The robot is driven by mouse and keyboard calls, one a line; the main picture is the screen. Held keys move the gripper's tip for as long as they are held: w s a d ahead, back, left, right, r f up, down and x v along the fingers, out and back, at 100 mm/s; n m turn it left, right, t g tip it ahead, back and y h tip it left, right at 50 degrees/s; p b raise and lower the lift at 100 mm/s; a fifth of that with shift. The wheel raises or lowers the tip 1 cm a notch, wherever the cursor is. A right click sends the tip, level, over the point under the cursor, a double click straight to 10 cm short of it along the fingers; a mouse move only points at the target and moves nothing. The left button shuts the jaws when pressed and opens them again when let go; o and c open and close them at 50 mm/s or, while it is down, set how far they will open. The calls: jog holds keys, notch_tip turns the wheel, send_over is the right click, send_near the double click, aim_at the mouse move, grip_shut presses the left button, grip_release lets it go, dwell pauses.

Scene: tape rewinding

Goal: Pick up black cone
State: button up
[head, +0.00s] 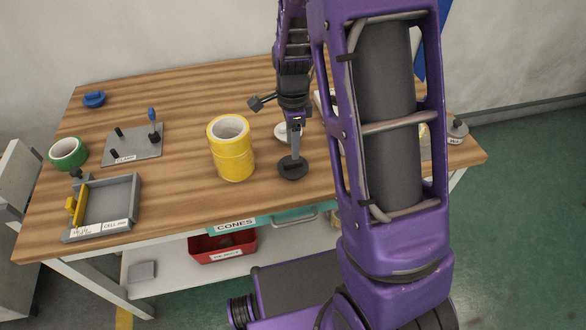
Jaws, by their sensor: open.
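My gripper (294,148) points down over the middle of the table. A black round piece with a wide flat base (292,170) is directly below it, probably the black cone. The fingertips are at or just above its top, and I cannot tell whether they touch it. My gripper is open, though the gap between its fingers is hard to see from here. A stack of yellow tape rolls (233,160) stands close to the left of the black piece.
The wooden table (190,186) holds a green tape roll (68,153), a grey clamp plate (130,146), a grey tray (134,205), a blue piece (94,99) and a white disc (282,132). My arm hides much of the right side. A "CONES" drawer (235,224) is below the front edge.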

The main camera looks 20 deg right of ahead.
aim_at(293, 167)
jog(key=shift+s+f+b, duration=0.15)
jog(key=shift+f+b, duration=0.2)
jog(key=shift+f, duration=2.4)
jog(key=shift+c, duration=0.3)
grip_shut()
